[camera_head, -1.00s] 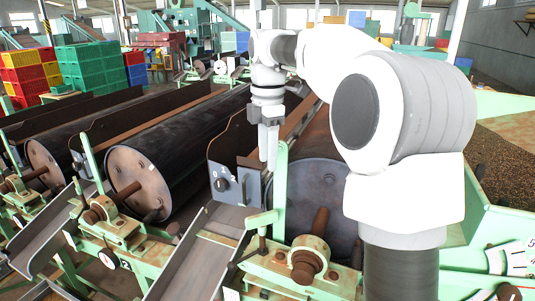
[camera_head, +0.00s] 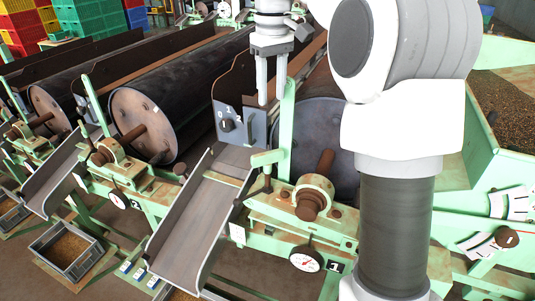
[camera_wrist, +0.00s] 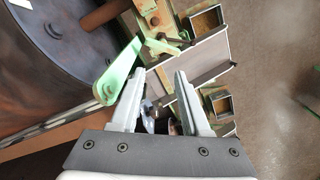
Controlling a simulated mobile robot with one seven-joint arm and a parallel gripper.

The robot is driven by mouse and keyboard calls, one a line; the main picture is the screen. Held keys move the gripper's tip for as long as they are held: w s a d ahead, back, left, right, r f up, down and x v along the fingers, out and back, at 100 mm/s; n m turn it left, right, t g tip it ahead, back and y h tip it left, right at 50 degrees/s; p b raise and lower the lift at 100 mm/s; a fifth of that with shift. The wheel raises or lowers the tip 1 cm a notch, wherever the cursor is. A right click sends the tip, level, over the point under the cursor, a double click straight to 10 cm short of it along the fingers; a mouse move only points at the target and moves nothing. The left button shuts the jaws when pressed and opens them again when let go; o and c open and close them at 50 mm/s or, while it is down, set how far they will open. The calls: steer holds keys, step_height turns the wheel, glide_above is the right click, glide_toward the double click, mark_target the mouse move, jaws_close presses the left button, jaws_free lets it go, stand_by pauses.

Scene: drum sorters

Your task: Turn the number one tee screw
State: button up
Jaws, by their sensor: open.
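My gripper (camera_head: 271,98) points down, open and empty, in front of the number one drum (camera_head: 325,135). Its left finger overlaps the switch panel in the head view. The station carries a black "1" plate (camera_head: 336,267) beside a round dial (camera_head: 306,261). A dark upright screw (camera_head: 267,181) under a green block stands below and slightly left of the fingers; it may be the tee screw, but its top is unclear.
A tall green lever (camera_head: 287,130) stands close to the fingers. The switch panel (camera_head: 250,126) is just behind them. A metal chute (camera_head: 205,215) slopes down at the left. A brown shaft and bearing (camera_head: 311,200) sit at the right. The number 2 drum (camera_head: 140,125) is further left.

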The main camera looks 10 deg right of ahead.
mark_target(268, 153)
steer(key=f+m+b, duration=0.1)
steer(key=f+m, duration=0.4)
steer(key=m, duration=0.2)
steer(key=f+m+b, duration=0.1)
steer(key=f+m, duration=0.5)
steer(key=m, duration=0.1)
steer(key=a+f+m+b, duration=0.1)
steer(key=f+m, duration=0.5)
steer(key=shift+f+m, duration=0.15)
steer(key=shift+m, duration=0.25)
steer(key=shift+c, duration=0.2)
jaws_close()
